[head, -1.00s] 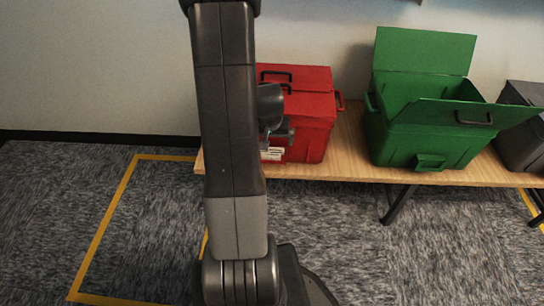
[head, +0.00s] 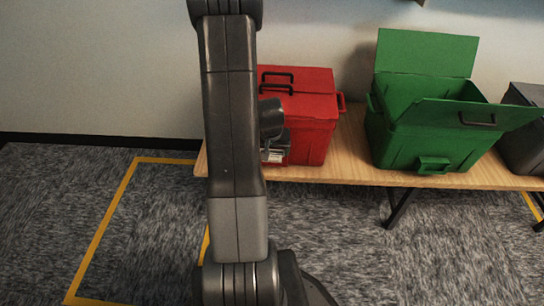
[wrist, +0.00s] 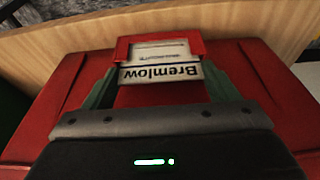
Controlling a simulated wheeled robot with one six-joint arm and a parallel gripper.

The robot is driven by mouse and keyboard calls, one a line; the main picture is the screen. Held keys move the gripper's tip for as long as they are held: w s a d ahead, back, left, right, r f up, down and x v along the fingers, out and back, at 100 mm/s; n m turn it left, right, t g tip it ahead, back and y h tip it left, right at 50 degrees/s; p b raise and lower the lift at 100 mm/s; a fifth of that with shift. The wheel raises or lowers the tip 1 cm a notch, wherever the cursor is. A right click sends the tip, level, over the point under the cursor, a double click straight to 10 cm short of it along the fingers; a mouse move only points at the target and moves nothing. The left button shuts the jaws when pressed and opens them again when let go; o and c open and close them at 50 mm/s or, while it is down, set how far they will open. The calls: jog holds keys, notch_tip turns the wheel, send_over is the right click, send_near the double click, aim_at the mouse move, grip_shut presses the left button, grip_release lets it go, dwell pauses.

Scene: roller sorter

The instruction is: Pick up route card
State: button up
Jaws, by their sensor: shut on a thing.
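The route card (wrist: 160,73) is white with the printed word "Bremlow", upside down in the wrist view. Its far part lies within a red holder frame (wrist: 122,50) on the front of the red box (wrist: 262,80). My gripper (wrist: 161,82) is shut on the card, with one greenish finger at each side edge. In the head view, the red box (head: 311,110) stands closed at the left end of the bench. My gripper (head: 274,143) is at its front face, partly hidden by my arm. A pale bit of the card (head: 272,155) shows below it.
A green box (head: 420,145) with its lid flaps open stands to the right on the wooden bench (head: 348,145). A dark grey box (head: 524,145) is at the far right. Yellow tape (head: 104,228) marks the carpeted floor, which is clear at left.

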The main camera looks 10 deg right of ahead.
notch_tip(320, 180, up, 18)
jog(key=p, duration=0.5)
